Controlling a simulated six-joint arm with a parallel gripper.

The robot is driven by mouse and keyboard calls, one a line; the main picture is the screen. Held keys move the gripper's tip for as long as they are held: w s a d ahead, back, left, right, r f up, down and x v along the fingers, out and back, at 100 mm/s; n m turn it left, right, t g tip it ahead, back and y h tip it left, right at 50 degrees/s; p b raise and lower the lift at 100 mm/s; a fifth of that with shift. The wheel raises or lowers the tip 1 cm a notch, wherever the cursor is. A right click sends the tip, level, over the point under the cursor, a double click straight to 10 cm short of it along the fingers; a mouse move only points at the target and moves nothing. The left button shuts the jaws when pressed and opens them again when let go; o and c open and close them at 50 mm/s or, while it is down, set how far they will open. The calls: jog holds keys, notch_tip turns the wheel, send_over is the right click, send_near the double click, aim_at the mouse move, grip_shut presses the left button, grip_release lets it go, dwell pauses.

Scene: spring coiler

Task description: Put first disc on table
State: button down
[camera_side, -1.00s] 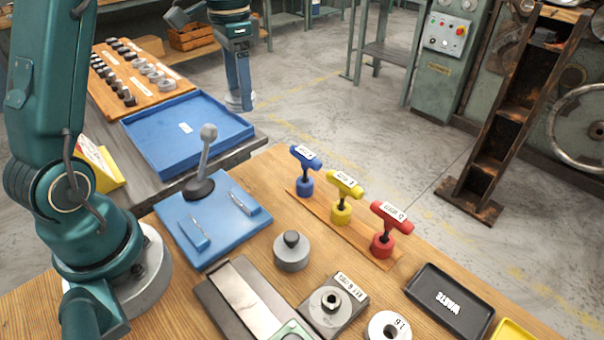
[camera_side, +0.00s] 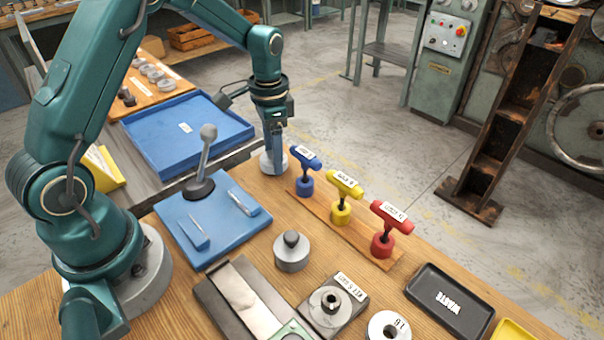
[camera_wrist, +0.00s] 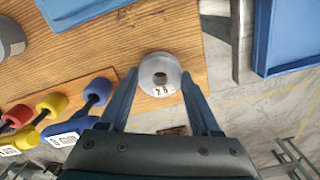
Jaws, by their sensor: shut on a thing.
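My gripper (camera_side: 275,148) is shut on a grey ringed disc (camera_side: 267,164). In the side view they are at the far corner of the wooden table (camera_side: 345,285), left of the blue T-handle. In the wrist view my gripper (camera_wrist: 160,85) has one finger on each side of the disc (camera_wrist: 158,64), which shows a centre hole and a marking that looks like 28. The disc appears over the wood close to the table's edge. I cannot tell whether it touches the table.
Blue (camera_side: 305,160), yellow (camera_side: 343,186) and red (camera_side: 388,222) T-handles stand in a row close by. A blue tray (camera_side: 187,129) is to the left. A lever on a blue plate (camera_side: 212,240) and a knobbed grey cylinder (camera_side: 291,255) are nearer.

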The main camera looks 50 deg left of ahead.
jog(key=shift+f, duration=0.35)
jog(key=shift+f, duration=0.1)
jog(key=shift+c, duration=0.5)
grip_release()
jog(key=shift+f, duration=0.1)
